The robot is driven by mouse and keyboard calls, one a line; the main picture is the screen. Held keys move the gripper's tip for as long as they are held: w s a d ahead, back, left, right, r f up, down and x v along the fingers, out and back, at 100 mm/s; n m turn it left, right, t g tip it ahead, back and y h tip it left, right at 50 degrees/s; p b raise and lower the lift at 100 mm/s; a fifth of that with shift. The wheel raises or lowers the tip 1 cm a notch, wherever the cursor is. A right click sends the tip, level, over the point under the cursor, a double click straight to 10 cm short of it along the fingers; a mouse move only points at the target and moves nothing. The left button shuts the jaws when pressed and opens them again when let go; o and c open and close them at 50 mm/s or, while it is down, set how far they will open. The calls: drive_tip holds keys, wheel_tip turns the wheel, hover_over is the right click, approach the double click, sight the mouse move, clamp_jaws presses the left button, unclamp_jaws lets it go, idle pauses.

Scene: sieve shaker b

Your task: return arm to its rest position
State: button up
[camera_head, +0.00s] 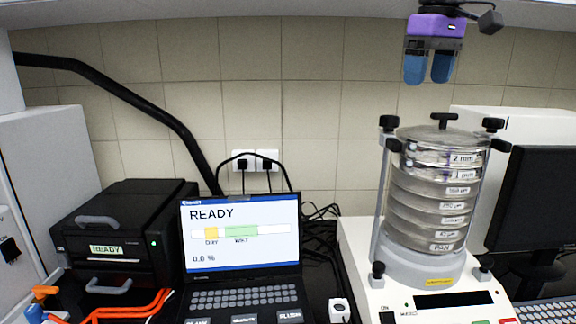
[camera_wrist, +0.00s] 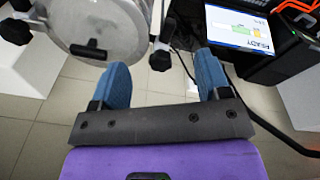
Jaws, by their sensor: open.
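My gripper (camera_head: 429,69) hangs at the upper right of the head view, purple with two blue fingers pointing down. The fingers are apart with nothing between them. It is above the sieve stack (camera_head: 436,190), clear of its lid knob. In the wrist view my gripper (camera_wrist: 160,85) shows both blue fingers spread and empty. The round lid of the sieve stack (camera_wrist: 95,22) is at the upper left there, beyond the fingers. The stack stands upright on the white shaker base (camera_head: 405,300), between clamp rods with black knobs.
A laptop (camera_head: 240,235) showing READY stands at the centre. A black device (camera_head: 120,235) with a READY label is left of it, with orange tubes (camera_head: 135,305) in front. A black monitor (camera_head: 540,210) is at the right. A shelf edge (camera_head: 300,8) runs along the top.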

drive_tip(key=s+d+f+m+t, duration=0.2)
drive_tip(key=s+f, duration=0.7)
drive_tip(key=s, duration=0.3)
drive_tip(key=s+d+f+m+t, duration=0.2)
drive_tip(key=s+f+m, duration=0.1)
drive_tip(key=s+f, duration=0.6)
drive_tip(key=s, duration=0.3)
drive_tip(key=shift+s+d, duration=0.15)
drive_tip(key=shift+s, duration=0.05)
drive_tip(key=shift+r, duration=0.1)
